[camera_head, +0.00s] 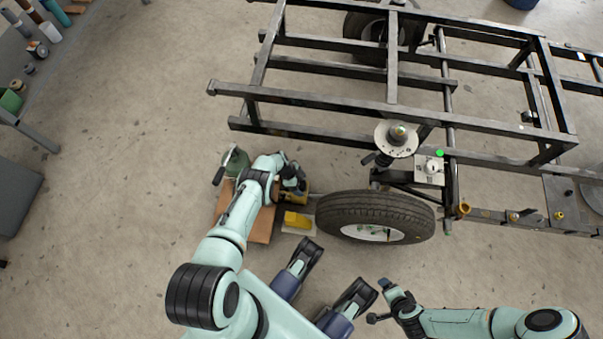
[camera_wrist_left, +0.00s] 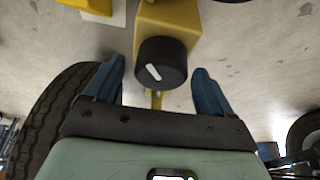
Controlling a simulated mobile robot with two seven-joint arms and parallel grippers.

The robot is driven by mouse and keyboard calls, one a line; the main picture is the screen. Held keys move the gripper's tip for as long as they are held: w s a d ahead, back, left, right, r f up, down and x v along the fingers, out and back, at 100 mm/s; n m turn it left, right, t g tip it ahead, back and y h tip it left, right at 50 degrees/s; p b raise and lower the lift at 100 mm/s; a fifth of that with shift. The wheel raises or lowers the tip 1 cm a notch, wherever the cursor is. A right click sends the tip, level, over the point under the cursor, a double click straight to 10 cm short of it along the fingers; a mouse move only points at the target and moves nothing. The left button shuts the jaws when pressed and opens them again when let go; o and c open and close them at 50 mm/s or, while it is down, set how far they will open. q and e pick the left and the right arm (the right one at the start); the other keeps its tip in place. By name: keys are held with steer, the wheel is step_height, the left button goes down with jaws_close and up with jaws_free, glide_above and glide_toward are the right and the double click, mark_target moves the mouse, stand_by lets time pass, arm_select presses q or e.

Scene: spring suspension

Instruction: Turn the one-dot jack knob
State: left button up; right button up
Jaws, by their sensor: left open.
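A yellow jack (camera_wrist_left: 168,22) with a round black knob (camera_wrist_left: 162,64) shows in the left wrist view. The knob bears a short white bar mark, slanted; I cannot make out any dot. My left gripper (camera_wrist_left: 158,78) is open, its two blue fingers on either side of the knob with gaps visible. In the head view my left gripper (camera_head: 293,184) is beside the yellow jack (camera_head: 304,188), left of the tyre, and its arm partly hides the jack. My right gripper (camera_head: 383,300) is low in the head view, away from the jack; its jaws are unclear.
A yellow block (camera_head: 297,220) sits on a pale pad in front. A wooden board (camera_head: 262,232) with a green item (camera_head: 236,160) is at left.

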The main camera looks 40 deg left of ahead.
arm_select(q)
steer(key=shift+w+d+f, duration=0.1)
steer(key=shift+d+f, duration=0.05)
steer(key=shift+f, duration=0.2)
arm_select(e)
steer(key=shift+w+d+f, duration=0.25)
steer(key=shift+f, duration=0.05)
arm_select(q)
steer(key=c, duration=1)
arm_select(e)
steer(key=shift+r, duration=0.1)
